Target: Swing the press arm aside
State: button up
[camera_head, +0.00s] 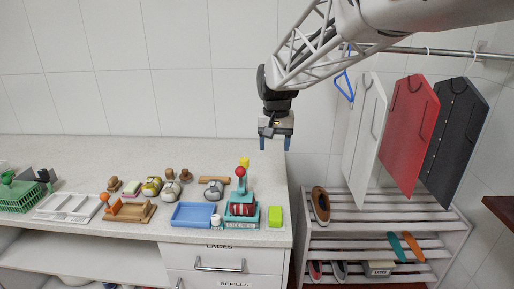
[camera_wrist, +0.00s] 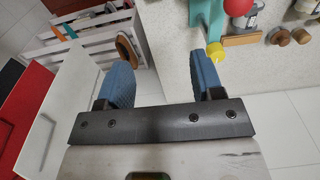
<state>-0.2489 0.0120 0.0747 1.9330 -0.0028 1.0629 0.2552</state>
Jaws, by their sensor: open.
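The teal press (camera_head: 243,221) stands near the right end of the counter. A red ball knob (camera_head: 241,172) tops its upper part, with a small yellow piece (camera_head: 244,162) showing just above. A dark red item (camera_head: 242,209) sits in the press. My gripper (camera_head: 274,141) hangs above and to the right of the press, open and empty, fingers pointing down. In the wrist view, the teal part (camera_wrist: 205,22), red knob (camera_wrist: 238,6) and yellow piece (camera_wrist: 215,50) lie beyond the right finger, apart from it. How the arm pivots is unclear.
A blue tray (camera_head: 193,214) lies left of the press and a yellow-green block (camera_head: 275,216) right of it. Boards (camera_head: 407,120) hang at the right above a slatted shoe rack (camera_head: 385,213).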

send_over(244, 159)
jog(key=shift+g, duration=0.3)
notch_tip(244, 159, down, 4)
jog(key=shift+f, duration=0.25)
jog(key=shift+f, duration=3.9)
jog(key=shift+c, duration=0.4)
grip_shut()
